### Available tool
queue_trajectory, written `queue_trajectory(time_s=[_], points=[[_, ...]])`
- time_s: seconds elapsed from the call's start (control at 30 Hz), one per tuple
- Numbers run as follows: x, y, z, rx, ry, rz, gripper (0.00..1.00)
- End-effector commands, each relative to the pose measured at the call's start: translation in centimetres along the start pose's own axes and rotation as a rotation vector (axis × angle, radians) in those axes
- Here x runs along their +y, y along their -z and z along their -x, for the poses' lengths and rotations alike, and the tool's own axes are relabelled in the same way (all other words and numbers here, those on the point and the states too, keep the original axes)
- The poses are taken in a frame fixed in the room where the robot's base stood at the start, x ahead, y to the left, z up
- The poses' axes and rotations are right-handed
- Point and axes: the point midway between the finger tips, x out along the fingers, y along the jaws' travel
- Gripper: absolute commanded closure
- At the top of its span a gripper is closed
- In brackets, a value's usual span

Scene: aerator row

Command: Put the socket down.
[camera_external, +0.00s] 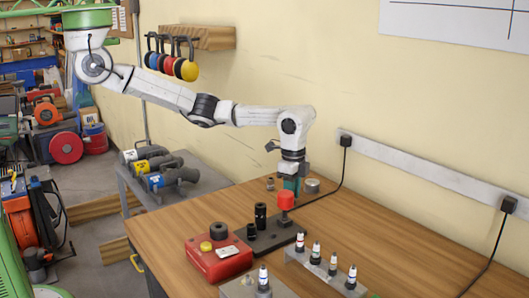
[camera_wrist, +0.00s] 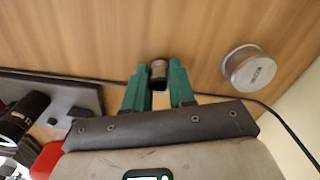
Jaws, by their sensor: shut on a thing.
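My gripper (camera_external: 291,186) points down over the back part of the wooden table, with teal fingers. In the wrist view its two fingers (camera_wrist: 159,84) are closed around a small dark socket (camera_wrist: 159,70) with a brownish end. The socket sits between the fingertips. In the external view it cannot be made out clearly between the fingers, and the red-capped post stands just in front. I cannot tell whether the socket touches the tabletop.
A grey metal cylinder (camera_external: 312,186) stands close right of my gripper, also in the wrist view (camera_wrist: 249,68). A small grey piece (camera_external: 270,183) shows left. In front stand a dark rack (camera_external: 268,241), red-capped post (camera_external: 285,201) and red box (camera_external: 216,263). A cable runs nearby.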

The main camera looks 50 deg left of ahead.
Motion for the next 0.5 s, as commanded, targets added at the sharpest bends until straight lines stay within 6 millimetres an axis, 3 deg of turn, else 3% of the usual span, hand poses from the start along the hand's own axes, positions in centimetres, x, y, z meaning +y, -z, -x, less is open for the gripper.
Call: queue_trajectory(time_s=[0.27,0.3,0.5], points=[[0.04,0.00,-0.21,0.000,-0.001,0.000,1.00],[0.04,0.00,-0.28,0.000,-0.001,0.000,0.75],[0.03,0.01,-0.23,0.000,0.000,0.000,0.55]])
